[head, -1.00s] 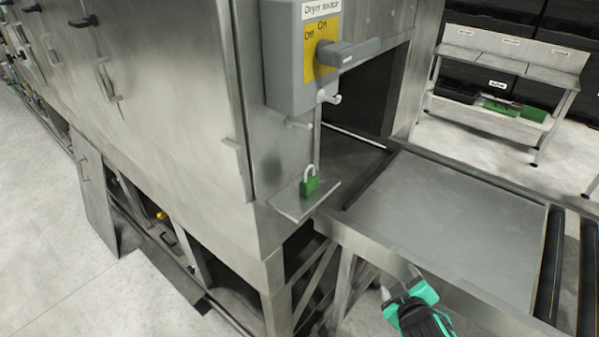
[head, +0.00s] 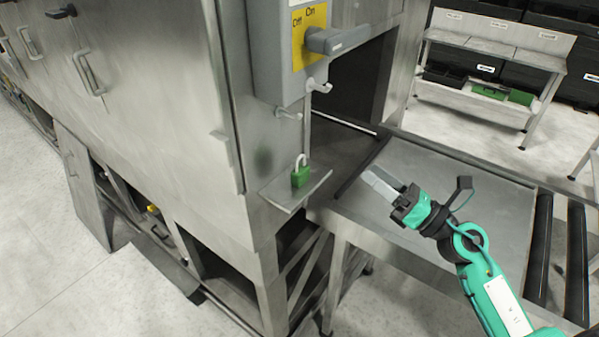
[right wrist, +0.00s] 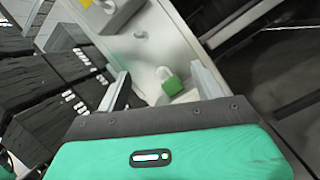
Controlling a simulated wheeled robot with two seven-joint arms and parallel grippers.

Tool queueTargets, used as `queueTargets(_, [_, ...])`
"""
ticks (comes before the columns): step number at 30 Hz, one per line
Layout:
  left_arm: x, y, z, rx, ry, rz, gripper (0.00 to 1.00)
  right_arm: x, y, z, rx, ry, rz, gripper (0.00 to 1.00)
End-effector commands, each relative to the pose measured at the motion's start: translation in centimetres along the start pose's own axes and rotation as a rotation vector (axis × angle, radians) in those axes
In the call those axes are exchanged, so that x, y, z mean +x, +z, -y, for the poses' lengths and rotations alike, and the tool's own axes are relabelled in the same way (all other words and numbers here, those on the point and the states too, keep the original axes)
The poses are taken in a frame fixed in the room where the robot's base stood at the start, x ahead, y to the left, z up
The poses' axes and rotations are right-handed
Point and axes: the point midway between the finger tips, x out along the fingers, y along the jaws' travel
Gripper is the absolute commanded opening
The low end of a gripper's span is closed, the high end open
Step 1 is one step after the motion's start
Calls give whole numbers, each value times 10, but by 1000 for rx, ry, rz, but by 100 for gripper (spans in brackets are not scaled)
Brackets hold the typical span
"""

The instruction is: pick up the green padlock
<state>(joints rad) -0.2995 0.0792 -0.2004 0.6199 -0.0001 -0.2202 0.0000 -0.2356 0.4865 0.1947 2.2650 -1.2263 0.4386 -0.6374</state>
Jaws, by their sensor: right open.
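The green padlock (head: 300,176) stands upright on a small metal shelf (head: 283,195) on the corner of the machine, its pale shackle on top. In the right wrist view the padlock (right wrist: 171,86) shows ahead, between the two fingers and apart from them. My right gripper (head: 384,182) is open and empty, to the right of the padlock, over the flat metal table, with its fingers pointing left. In the right wrist view the gripper (right wrist: 160,95) has its fingers spread wide. My left gripper is not in view.
The grey switch box (head: 290,55) with a yellow plate and a dark handle (head: 338,38) is above the shelf. Two pegs (head: 318,86) stick out below it. The metal table (head: 440,195) and rollers (head: 543,240) lie to the right.

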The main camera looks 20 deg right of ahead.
Motion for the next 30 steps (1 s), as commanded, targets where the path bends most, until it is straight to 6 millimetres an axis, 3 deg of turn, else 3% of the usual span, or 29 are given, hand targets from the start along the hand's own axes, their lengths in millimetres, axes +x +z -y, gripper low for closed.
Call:
queueTargets(6, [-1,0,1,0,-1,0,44,-4,-18,0,-372,96,-299,68])
queueTargets(13, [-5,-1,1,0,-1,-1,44,-6,-27,5,-491,119,-414,68])
queueTargets(24, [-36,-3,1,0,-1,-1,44,54,-52,3,-487,119,-412,68])
queueTargets(30, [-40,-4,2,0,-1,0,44,68,-62,4,-489,120,-414,68])
